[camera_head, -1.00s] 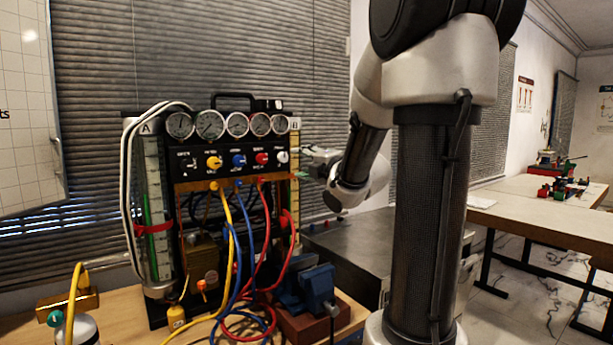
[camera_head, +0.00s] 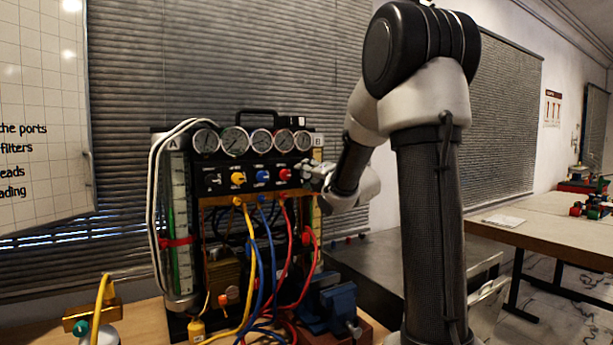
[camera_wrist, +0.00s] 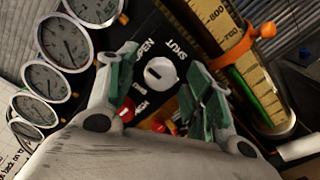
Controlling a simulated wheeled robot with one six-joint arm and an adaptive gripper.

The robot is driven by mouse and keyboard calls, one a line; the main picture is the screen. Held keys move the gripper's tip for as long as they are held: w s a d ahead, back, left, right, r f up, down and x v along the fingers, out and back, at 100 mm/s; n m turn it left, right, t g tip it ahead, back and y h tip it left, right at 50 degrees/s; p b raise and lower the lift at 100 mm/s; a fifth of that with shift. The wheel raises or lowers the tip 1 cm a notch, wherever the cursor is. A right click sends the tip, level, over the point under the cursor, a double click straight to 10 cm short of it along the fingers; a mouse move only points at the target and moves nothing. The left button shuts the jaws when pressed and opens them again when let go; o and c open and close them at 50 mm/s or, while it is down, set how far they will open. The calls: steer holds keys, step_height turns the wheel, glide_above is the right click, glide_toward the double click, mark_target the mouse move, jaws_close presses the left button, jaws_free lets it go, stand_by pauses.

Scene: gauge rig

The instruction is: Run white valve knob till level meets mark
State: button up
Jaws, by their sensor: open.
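The white valve knob (camera_wrist: 160,73) shows in the wrist view, with OPEN and SHUT lettered beside it on the black panel. My gripper (camera_wrist: 162,82) is open, its green-padded fingers on either side of the knob; I cannot tell whether they touch it. In the head view my gripper (camera_head: 318,170) is at the panel's right end and mostly hides the knob. Tube B (camera_wrist: 222,22) bears a yellow scale and an orange band (camera_wrist: 248,44), with a green strip below the band. Tube A (camera_head: 179,205) on the left holds a green column and has a red band.
Several round gauges (camera_head: 235,141) line the rig's top. Yellow, blue and red knobs sit left of my gripper; the red knob (camera_wrist: 126,112) is close to a finger. Coloured hoses (camera_head: 262,260) hang below the panel. A blue vise (camera_head: 330,305) stands at lower right.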

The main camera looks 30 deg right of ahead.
steer(key=shift+w, duration=0.75)
steer(key=c, duration=1)
